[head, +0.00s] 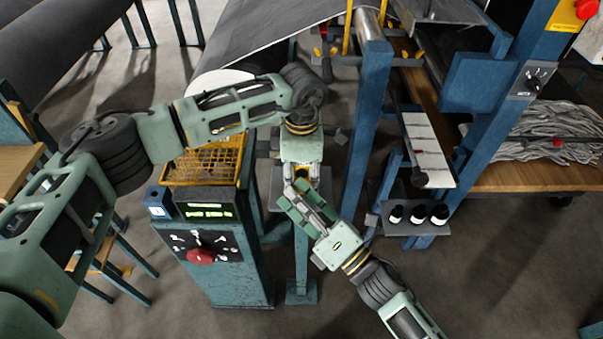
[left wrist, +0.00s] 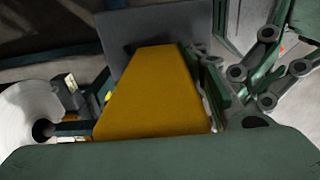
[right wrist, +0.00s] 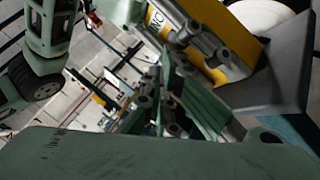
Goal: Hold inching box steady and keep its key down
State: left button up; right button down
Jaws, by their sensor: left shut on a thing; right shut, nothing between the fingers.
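The inching box is a yellow block; in the left wrist view (left wrist: 155,95) it fills the space in front of my left gripper. In the head view only a small yellow patch (head: 302,172) shows between the two grippers. My left gripper (head: 301,165) is shut on the box from above, over a grey plate (left wrist: 120,35). In the right wrist view the box's yellow face (right wrist: 240,35) bears part of a label. My right gripper (head: 294,190) is shut and empty, its fingertips close to the box. The key is hidden; I cannot tell whether the fingertips press it.
A blue control cabinet (head: 228,265) with a red button (head: 201,256) and lit display stands left of the grippers. A yellow wire basket (head: 205,162) sits behind it. A blue machine frame (head: 366,130) and a shelf with black bottles (head: 418,226) stand at right.

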jog(key=shift+s, duration=0.35)
jog(key=shift+s, duration=2.55)
pick_arm(q)
jog(key=o, duration=1.5)
jog(key=shift+r, duration=0.15)
